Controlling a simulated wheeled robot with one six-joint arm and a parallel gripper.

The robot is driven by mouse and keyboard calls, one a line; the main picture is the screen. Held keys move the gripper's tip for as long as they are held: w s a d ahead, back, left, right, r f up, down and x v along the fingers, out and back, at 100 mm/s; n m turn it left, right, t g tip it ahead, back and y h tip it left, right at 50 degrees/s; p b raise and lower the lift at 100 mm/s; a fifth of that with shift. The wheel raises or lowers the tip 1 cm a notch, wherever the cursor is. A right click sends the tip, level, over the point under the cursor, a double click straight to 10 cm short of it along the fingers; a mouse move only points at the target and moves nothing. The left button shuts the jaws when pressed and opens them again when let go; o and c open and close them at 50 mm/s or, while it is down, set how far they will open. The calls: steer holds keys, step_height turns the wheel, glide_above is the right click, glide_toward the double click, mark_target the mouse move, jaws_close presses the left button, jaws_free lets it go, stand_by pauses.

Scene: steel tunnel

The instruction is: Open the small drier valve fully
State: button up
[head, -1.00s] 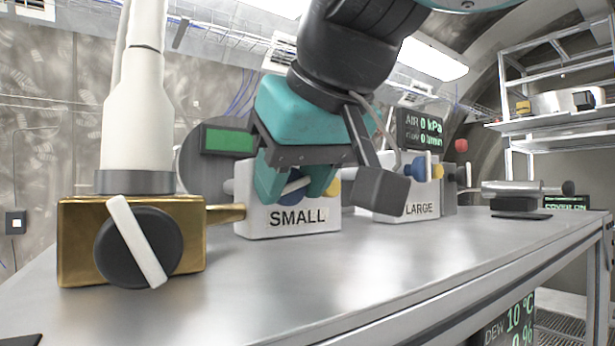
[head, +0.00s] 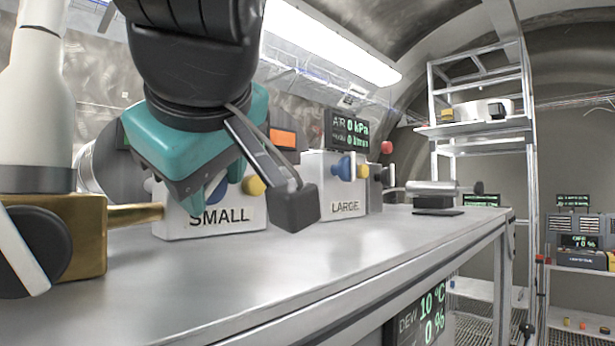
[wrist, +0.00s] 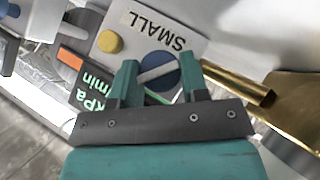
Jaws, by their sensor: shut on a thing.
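The small drier valve is a blue round knob (head: 217,193) with a white bar handle, on the front of a white box labelled SMALL (head: 175,222). It shows more clearly in the wrist view (wrist: 165,82), where the white bar lies slanted across the knob. My gripper (head: 215,187) is at this knob. In the wrist view my gripper (wrist: 159,65) has its two teal fingers on either side of the bar, shut on it. In the head view the fingers hide much of the handle. A yellow knob (head: 253,186) sits right of the valve.
A brass block (head: 85,225) with a black dial and white lever stands close on the left, its pipe (head: 135,214) pointing at the SMALL box. The LARGE box (head: 330,182) stands to the right. The steel bench top (head: 300,250) is clear in front.

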stand_by(0.3)
steer(key=o, duration=0.9)
steer(key=shift+s, duration=0.1)
steer(key=shift+o, duration=0.2)
steer(key=shift+r, duration=0.1)
